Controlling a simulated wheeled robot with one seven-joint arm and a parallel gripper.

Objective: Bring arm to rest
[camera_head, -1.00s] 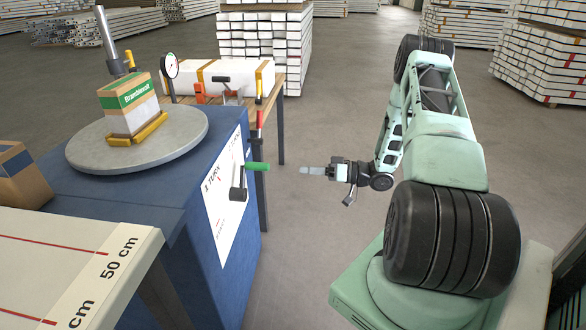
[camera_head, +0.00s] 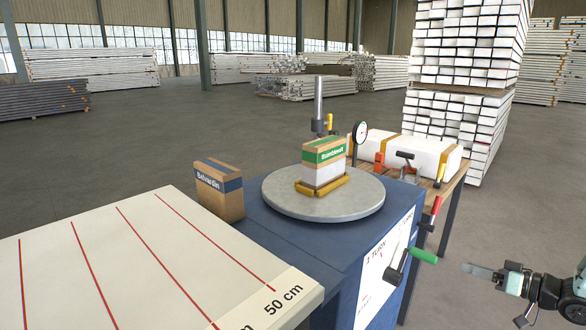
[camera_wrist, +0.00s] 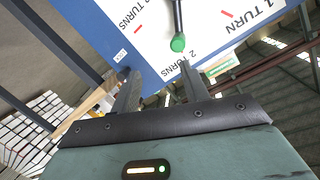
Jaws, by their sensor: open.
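My gripper (camera_head: 468,267) is at the lower right of the head view, open and empty. Its fingertips are a short gap to the right of the green crank handle (camera_head: 424,256) and do not appear to touch it. In the wrist view, my gripper (camera_wrist: 160,80) has its fingers apart, with the green knob end (camera_wrist: 178,43) of the crank beyond them. Most of my arm is outside the head view.
The crank is on a blue cabinet (camera_head: 300,245) with a round grey turntable (camera_head: 283,203). A green-and-white box (camera_head: 325,166) stands on it. A brown box (camera_head: 218,190) and a marked white table (camera_head: 110,260) are left. A wooden bench (camera_head: 448,186) stands behind.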

